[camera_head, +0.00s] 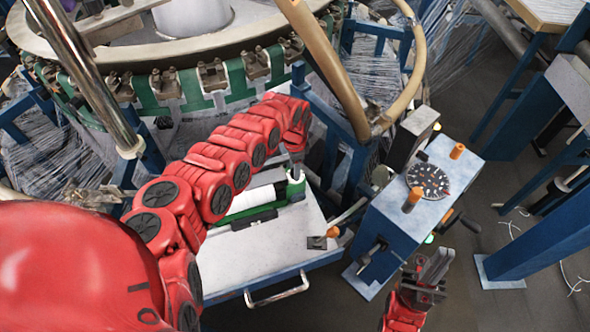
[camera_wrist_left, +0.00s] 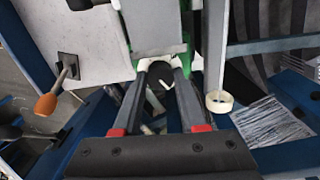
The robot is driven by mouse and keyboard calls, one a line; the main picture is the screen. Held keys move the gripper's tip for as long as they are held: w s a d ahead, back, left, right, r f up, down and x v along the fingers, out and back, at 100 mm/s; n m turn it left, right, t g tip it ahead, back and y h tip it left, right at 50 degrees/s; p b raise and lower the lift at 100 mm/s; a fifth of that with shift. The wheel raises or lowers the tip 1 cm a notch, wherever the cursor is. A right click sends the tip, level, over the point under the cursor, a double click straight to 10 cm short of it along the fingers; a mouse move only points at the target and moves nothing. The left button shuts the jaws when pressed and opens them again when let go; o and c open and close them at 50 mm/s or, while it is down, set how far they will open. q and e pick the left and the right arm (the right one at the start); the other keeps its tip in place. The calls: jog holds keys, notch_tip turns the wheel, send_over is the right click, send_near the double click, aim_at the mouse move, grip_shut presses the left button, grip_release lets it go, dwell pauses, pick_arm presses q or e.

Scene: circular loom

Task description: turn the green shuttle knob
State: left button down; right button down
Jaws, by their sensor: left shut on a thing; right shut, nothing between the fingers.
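The green shuttle (camera_head: 250,209) lies along the back of a pale tray beside the loom, with a white roll by it. Its green knob end (camera_head: 297,187) is at the right, below my left gripper (camera_head: 293,160), whose red arm reaches over the tray. In the left wrist view the fingers (camera_wrist_left: 163,70) close in at the end of the green-edged shuttle (camera_wrist_left: 190,50). My left gripper is shut on the knob, though the fingers hide most of the contact. My right gripper (camera_head: 432,266) is shut and empty, low, below the blue control box.
The blue control box (camera_head: 405,210) with a dark dial and orange knobs stands right of the tray (camera_head: 270,262). A small lever with an orange tip (camera_head: 332,232) sits at the tray's right edge. The loom's ring (camera_head: 180,52) and a tan curved pipe (camera_head: 335,60) rise behind.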

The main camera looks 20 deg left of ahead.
pick_arm(q)
jog(key=shift+w+a+f+m+b, duration=0.1)
jog(key=shift+m+b, duration=0.25)
jog(key=shift+m, duration=0.45)
jog(key=shift+m+b, duration=0.4)
jog(key=shift+m, duration=0.8)
jog(key=c, duration=0.7)
grip_release()
jog(key=shift+c, duration=0.2)
jog(key=shift+r, duration=0.2)
jog(key=shift+r, duration=0.35)
notch_tip(320, 180, up, 11)
jog(key=b, duration=0.2)
